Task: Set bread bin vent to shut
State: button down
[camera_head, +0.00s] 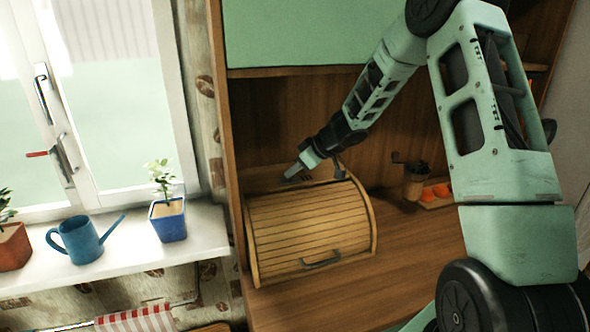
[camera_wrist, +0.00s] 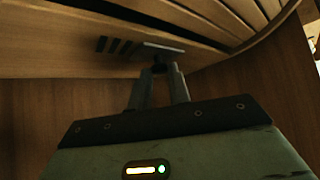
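The wooden bread bin (camera_head: 310,228) stands on the counter with its slatted roll front down and a dark handle (camera_head: 320,260) low on it. The vent is at the bin's back top, where my gripper (camera_head: 297,172) reaches. In the wrist view, the vent shows dark slots (camera_wrist: 118,45) uncovered beside a grey slider plate (camera_wrist: 168,47) with a small dark knob (camera_wrist: 159,66). My gripper (camera_wrist: 161,72) has its fingertips close together on either side of the knob and looks shut on it. The fingers partly hide the knob.
A coffee grinder (camera_head: 415,180) and a small tray with orange items (camera_head: 440,191) stand on the counter to the right. A blue watering can (camera_head: 82,240) and potted plants (camera_head: 168,218) are on the windowsill at left. The counter front is clear.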

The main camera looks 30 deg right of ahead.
jog(key=shift+s+d+r+p, duration=0.1)
jog(key=shift+s+d+p, duration=0.2)
jog(key=shift+d+p, duration=0.55)
jog(key=shift+s+d+r+p, duration=0.1)
jog(key=shift+s+d+p, duration=0.15)
jog(key=shift+d+p, duration=0.6)
jog(key=shift+d+f, duration=0.2)
jog(key=shift+d, duration=0.4)
jog(key=shift+s, duration=0.1)
jog(key=c, duration=1.3)
grip_release()
jog(key=shift+d, duration=0.1)
jog(key=v, duration=1.7)
jog(key=shift+s+r, duration=0.15)
jog(key=shift+s, duration=0.05)
